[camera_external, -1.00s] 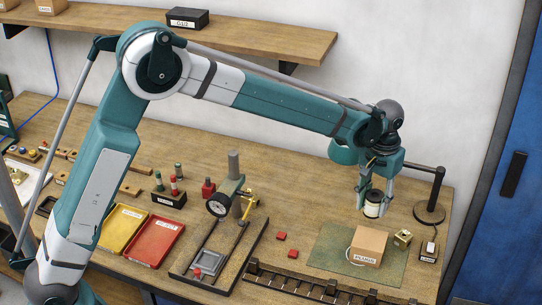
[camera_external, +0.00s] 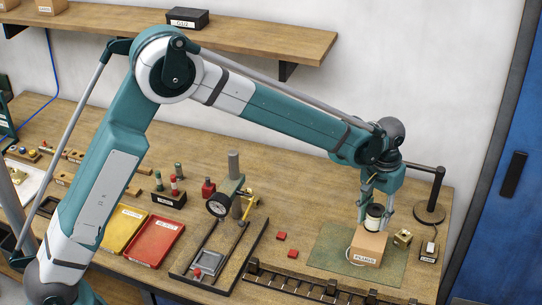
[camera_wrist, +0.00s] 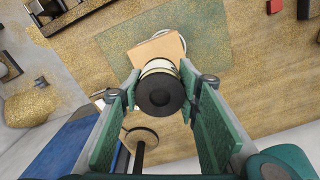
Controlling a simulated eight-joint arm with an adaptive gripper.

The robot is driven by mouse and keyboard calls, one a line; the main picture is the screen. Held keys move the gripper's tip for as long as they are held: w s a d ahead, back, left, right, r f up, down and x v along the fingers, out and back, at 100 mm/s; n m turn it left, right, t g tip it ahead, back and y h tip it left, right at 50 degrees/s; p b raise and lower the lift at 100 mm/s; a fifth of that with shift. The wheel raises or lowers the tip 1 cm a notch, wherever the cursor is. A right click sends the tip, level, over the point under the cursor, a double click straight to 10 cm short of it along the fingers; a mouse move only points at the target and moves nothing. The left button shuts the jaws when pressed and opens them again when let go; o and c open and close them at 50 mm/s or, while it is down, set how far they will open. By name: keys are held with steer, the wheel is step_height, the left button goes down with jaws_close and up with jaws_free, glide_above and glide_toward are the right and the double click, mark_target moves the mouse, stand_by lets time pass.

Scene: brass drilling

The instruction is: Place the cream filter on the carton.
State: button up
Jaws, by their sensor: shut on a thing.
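The cream filter (camera_external: 373,222) is a short cylinder with a dark top and a pale side. My gripper (camera_external: 375,212) is shut on it, one finger on each side. The filter is upright over the top of the tan carton (camera_external: 368,258), its lower end at or just above the carton's top; I cannot tell whether they touch. In the wrist view the dark end of the filter (camera_wrist: 160,92) faces the camera between my fingertips (camera_wrist: 158,86), and it hides part of the carton (camera_wrist: 165,46). The carton stands on a green mat (camera_external: 325,248).
A brass block (camera_external: 403,238) and a small labelled box (camera_external: 428,251) stand right of the carton. A black stand (camera_external: 430,212) is behind them. Red blocks (camera_external: 281,236) lie left of the mat. A black rail (camera_external: 315,288) runs along the front.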

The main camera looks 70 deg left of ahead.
mark_target(376, 209)
steer(key=shift+f, duration=0.8)
steer(key=shift+f, duration=0.15)
steer(key=shift+f, duration=1.7)
steer(key=shift+f, duration=0.2)
steer(key=o, duration=0.9)
steer(key=shift+r, duration=0.25)
step_height(376, 209, up, 12)
steer(key=shift+f, duration=0.1)
